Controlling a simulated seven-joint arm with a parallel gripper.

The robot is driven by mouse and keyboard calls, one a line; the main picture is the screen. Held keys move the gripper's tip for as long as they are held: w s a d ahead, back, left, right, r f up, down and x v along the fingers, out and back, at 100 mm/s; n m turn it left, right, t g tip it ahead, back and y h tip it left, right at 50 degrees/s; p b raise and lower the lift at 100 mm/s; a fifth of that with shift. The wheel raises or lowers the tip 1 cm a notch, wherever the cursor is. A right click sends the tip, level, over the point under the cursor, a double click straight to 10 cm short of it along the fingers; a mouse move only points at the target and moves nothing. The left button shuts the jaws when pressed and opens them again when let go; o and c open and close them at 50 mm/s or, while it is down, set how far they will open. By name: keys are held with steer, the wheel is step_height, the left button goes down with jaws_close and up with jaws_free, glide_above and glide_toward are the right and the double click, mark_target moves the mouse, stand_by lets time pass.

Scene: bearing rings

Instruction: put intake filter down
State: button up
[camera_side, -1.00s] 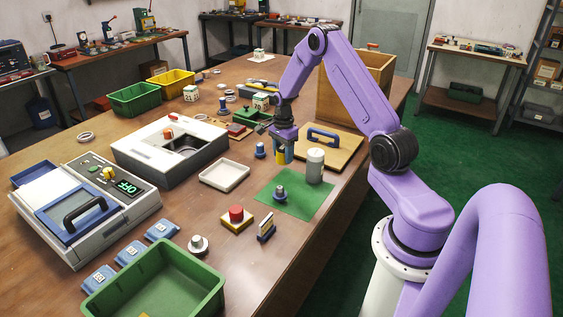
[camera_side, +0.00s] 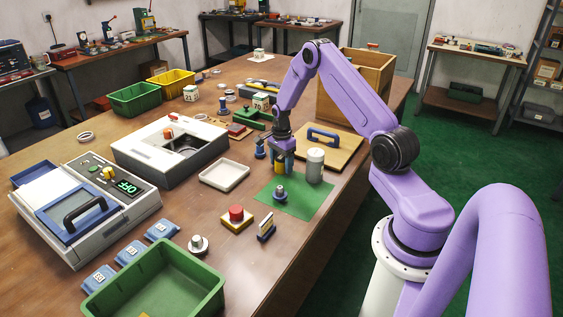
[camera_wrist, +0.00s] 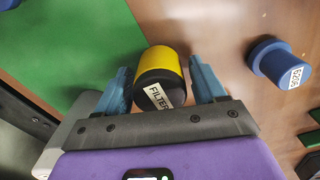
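The intake filter is a yellow and black cylinder (camera_wrist: 160,68) with a white FILTER label, seen between my fingers in the wrist view. In the side view its yellow part (camera_side: 276,169) shows low beneath my gripper, at the far edge of the green mat (camera_side: 308,206). My gripper (camera_wrist: 160,85) points down with one blue finger on each side of the filter. Narrow gaps show between the fingers and the filter, so the gripper looks open around it. It also shows in the side view (camera_side: 282,160). The filter's base is partly hidden.
A blue peg-like part (camera_wrist: 278,62) stands close by. A grey cylinder (camera_side: 315,166) and a metal-topped blue part (camera_side: 280,194) stand on the mat.

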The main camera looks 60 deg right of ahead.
mark_target(281, 156)
stand_by(0.3)
step_height(281, 156, up, 12)
steer(key=s+a+r+n, duration=0.25)
steer(key=a+n, duration=0.25)
steer(key=a, duration=0.3)
steer(key=s+a+r+n, duration=0.25)
steer(key=a+n, duration=0.25)
steer(key=a, duration=0.4)
steer(key=s+a+r+n, duration=0.2)
steer(key=a+r+n, duration=0.25)
steer(key=a, duration=0.35)
steer(key=s+a+r+n, duration=0.1)
steer(key=s+a+n, duration=0.3)
steer(key=s+n, duration=0.5)
steer(key=s+a+n, duration=0.3)
steer(key=s+n, duration=0.7)
steer(key=s, duration=0.5)
steer(key=shift+s+a+r, duration=0.35)
steer(key=shift+a, duration=0.05)
